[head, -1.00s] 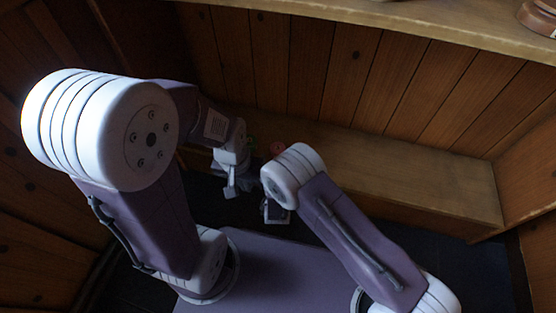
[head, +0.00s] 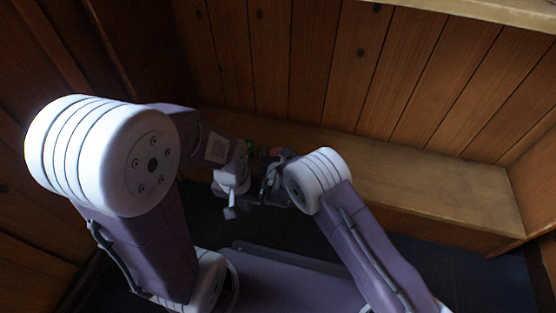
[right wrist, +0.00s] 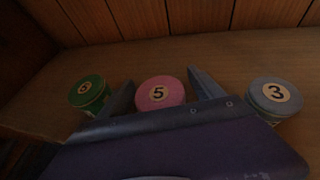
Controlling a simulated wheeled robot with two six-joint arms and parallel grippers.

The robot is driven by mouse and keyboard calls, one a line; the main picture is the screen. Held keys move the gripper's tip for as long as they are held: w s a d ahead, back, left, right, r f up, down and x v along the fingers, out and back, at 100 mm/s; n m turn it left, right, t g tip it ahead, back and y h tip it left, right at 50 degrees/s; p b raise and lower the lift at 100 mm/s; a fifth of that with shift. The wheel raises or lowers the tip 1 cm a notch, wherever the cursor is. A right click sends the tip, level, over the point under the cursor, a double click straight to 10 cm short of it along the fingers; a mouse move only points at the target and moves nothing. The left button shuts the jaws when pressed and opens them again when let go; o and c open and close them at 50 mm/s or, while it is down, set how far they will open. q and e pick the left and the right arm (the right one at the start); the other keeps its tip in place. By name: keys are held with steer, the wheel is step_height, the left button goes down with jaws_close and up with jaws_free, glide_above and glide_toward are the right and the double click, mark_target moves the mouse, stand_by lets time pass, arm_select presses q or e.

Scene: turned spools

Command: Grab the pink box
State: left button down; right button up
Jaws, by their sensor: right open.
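The pink box (right wrist: 160,93) is a round tin with a 5 on its lid, on the wooden shelf. In the right wrist view it is between the two spread fingers of my right gripper (right wrist: 161,78), which is open; its lower part is hidden by the gripper body. In the head view only a small reddish bit of the pink box (head: 275,152) shows, behind my right gripper (head: 268,180). My left gripper (head: 232,206) hangs lower, in front of the shelf; its jaws are too small and dark to read.
A green tin (right wrist: 88,89) stands left of the pink box and a grey-blue tin (right wrist: 275,95) marked 3 stands right. The wooden shelf (head: 430,190) is bare towards the right. A plank wall (head: 330,70) rises behind it, with an upper shelf (head: 500,10) above.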

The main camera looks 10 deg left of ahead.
mark_target(278, 148)
steer(key=c, duration=1.4)
steer(key=shift+c, duration=0.2)
step_height(278, 148, up, 5)
steer(key=p, duration=0.4)
steer(key=shift+f, duration=0.15)
steer(key=w+d+r+p, duration=0.1)
steer(key=d+r+p, duration=0.5)
steer(key=d, duration=0.5)
steer(key=shift+d+r+p, duration=0.15)
steer(key=shift+d+p, duration=0.15)
steer(key=shift+p, duration=0.5)
